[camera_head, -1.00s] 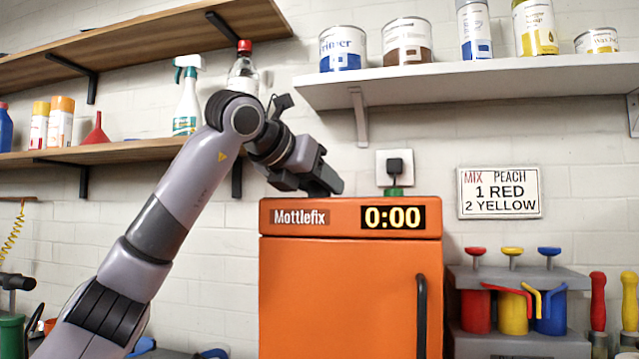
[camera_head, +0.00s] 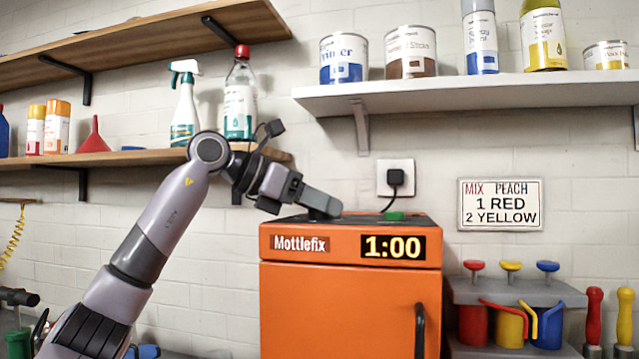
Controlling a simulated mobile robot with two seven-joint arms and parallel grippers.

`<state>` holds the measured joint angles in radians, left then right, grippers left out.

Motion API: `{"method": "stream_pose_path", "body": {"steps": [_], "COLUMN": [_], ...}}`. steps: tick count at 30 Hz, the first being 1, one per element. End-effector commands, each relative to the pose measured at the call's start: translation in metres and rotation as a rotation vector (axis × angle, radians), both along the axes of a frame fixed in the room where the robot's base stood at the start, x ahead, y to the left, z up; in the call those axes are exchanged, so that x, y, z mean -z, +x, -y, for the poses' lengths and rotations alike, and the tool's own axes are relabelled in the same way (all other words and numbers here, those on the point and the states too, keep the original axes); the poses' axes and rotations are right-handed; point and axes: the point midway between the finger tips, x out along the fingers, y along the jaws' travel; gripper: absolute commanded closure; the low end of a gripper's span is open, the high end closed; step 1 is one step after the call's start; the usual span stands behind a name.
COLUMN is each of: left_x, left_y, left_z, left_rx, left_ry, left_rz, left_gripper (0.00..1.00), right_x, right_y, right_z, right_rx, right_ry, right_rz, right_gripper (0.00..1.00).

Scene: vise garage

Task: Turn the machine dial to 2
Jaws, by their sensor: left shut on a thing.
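The orange Mottlefix machine (camera_head: 340,310) stands against the wall. Its display (camera_head: 393,247) reads 1:00. My left gripper (camera_head: 322,208) reaches in from the left and is shut at the machine's top surface. It is on the dial, which the fingers mostly hide, so its pointer and markings cannot be read. A green button-like piece (camera_head: 394,216) sits on the top to the right of the gripper. My right gripper is not in view.
A black plug and cord (camera_head: 395,177) hang behind the machine's top. A grey shelf with cans (camera_head: 343,60) is above. A rack with red, yellow and blue containers (camera_head: 511,327) stands to the right. Bottles stand on the left shelf (camera_head: 130,157).

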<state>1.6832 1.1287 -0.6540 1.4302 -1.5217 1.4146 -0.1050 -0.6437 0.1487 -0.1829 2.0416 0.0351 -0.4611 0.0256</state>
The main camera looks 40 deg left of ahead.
Motion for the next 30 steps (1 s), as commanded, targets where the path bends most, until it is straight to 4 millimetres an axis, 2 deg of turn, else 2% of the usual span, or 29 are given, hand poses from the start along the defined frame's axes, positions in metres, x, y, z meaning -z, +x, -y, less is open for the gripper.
{"method": "stream_pose_path", "body": {"steps": [1, 8, 17, 24, 30], "left_x": [-0.006, -0.008, -0.007, -0.005, -0.002], "left_y": [0.001, 0.001, 0.001, 0.001, 0.0], "left_z": [-0.002, -0.001, 0.0, 0.0, 0.0], "left_rx": [0.042, 0.261, 0.499, 0.622, 0.679], "left_ry": [-0.004, -0.006, -0.005, -0.002, 0.0], "left_rz": [-0.006, -0.006, -0.003, -0.001, 0.0], "left_gripper": [0.88, 0.88, 0.88, 0.88, 0.88], "right_x": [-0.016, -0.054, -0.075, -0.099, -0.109], "right_y": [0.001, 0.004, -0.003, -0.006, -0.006], "right_z": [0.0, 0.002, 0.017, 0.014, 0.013], "right_rx": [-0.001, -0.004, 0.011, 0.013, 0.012], "right_ry": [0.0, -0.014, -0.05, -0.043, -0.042], "right_rz": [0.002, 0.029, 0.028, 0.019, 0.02], "right_gripper": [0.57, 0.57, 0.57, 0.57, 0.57]}}
